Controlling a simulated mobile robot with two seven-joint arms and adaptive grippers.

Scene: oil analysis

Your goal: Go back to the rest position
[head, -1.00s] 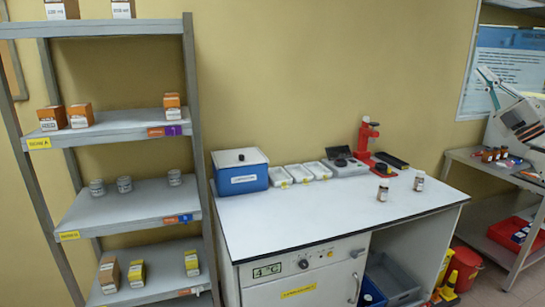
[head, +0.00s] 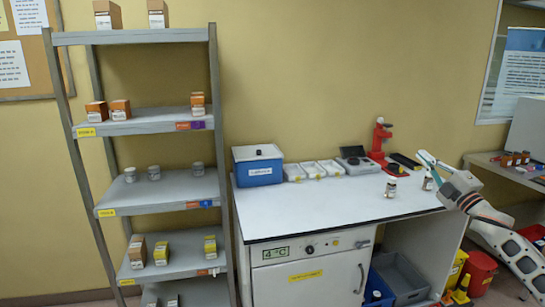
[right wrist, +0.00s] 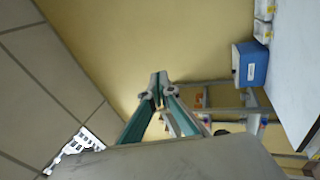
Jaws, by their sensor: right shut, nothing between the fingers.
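My right gripper (head: 424,158) reaches in from the right in the head view, over the right end of the white bench (head: 330,208). Its fingers are shut with nothing between them. In the right wrist view the closed fingers (right wrist: 158,82) point toward the yellow wall, with the shelf beyond. My left gripper is out of view.
A grey shelf rack (head: 150,205) with boxes and jars stands at the left. A blue box (head: 258,168), white trays (head: 314,170) and a red stand (head: 380,138) line the back of the bench. A red bin (head: 481,270) is on the floor at right.

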